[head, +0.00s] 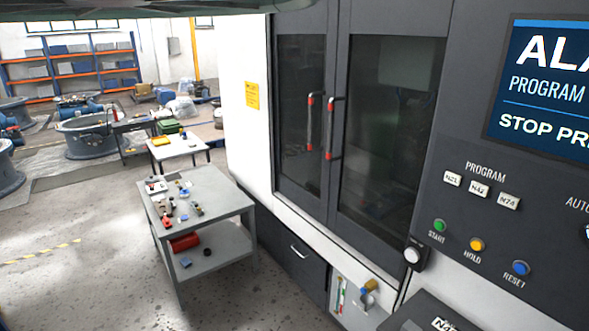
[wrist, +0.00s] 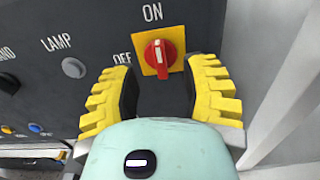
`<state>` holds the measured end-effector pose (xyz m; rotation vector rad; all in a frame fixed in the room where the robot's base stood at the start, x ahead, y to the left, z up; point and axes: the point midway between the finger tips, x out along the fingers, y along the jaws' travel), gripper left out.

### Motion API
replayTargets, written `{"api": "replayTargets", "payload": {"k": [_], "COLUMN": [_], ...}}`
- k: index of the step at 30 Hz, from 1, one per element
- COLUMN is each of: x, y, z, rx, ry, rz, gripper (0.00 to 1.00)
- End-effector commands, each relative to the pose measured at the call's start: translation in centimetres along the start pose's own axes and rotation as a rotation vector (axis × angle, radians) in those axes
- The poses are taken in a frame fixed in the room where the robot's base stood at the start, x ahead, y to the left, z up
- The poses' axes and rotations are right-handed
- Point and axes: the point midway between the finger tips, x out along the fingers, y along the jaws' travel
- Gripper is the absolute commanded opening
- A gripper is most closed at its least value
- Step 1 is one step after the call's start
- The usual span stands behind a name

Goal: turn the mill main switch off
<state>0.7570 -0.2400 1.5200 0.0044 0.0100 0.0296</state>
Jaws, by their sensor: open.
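The mill main switch (wrist: 160,55) shows in the wrist view as a red rotary knob on a yellow square plate. The knob's handle stands upright, toward the ON label (wrist: 152,12) above it. The OFF label (wrist: 123,58) is to the left of the plate. My gripper (wrist: 161,80) has yellow ribbed fingers with dark inner pads, spread apart on either side below the switch. It is open and empty, and the knob lies between and just beyond the fingertips. Contact cannot be told. The switch and gripper are not visible in the head view.
A LAMP button (wrist: 74,67) sits left of the switch on the dark panel. In the head view the machine panel has START (head: 439,225), HOLD (head: 476,244) and RESET (head: 520,268) buttons and a screen (head: 545,85). A grey cart (head: 225,190) stands left of the machine doors.

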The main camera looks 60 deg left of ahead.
Motion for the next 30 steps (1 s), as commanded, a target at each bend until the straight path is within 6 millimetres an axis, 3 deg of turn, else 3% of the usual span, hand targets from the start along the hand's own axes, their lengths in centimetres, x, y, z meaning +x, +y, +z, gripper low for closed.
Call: {"api": "replayTargets", "payload": {"k": [30], "x": [6.7], "y": [0.4], "z": [0.3], "rx": [-0.005], "ry": [-0.005], "rz": [0.008], "gripper": [0.45]}}
